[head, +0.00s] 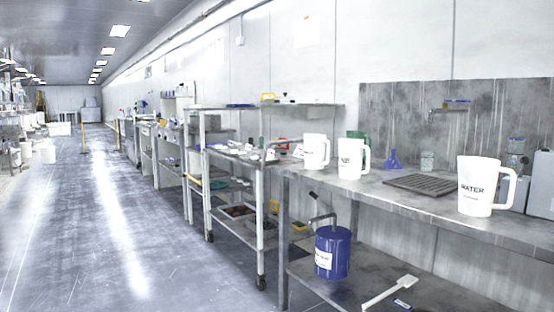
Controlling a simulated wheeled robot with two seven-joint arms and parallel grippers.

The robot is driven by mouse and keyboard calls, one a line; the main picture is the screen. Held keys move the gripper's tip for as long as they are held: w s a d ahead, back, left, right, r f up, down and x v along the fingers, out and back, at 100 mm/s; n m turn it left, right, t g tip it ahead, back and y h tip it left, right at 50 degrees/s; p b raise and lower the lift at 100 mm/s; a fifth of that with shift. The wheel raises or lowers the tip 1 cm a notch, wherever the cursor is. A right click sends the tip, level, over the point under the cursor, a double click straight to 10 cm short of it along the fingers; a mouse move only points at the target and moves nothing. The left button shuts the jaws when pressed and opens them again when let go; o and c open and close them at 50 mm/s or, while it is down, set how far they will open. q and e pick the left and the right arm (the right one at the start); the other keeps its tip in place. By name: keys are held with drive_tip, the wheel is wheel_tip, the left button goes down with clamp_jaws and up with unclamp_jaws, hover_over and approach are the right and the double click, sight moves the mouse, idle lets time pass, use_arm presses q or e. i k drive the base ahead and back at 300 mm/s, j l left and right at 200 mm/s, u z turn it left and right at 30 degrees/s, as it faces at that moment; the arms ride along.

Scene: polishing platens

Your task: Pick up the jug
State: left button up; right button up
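Three white jugs with handles on their right sides stand upright on the grey metal bench (425,205) at the right. The nearest jug (478,188), with dark lettering that reads "WATER", is at the far right. A second jug (349,161), its lettering only partly legible, and a third jug (313,152) stand close together near the bench's left end. Neither of my grippers is in the head view, and nothing is seen touching the jugs.
A dark ribbed mat (419,186) and a blue funnel (394,160) are on the bench. A blue can (332,252) and a white scoop-like tool (390,292) are on the lower shelf. A wheeled cart (236,165) stands left of the bench.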

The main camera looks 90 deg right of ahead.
sight(351, 150)
drive_tip(key=z, duration=3.35)
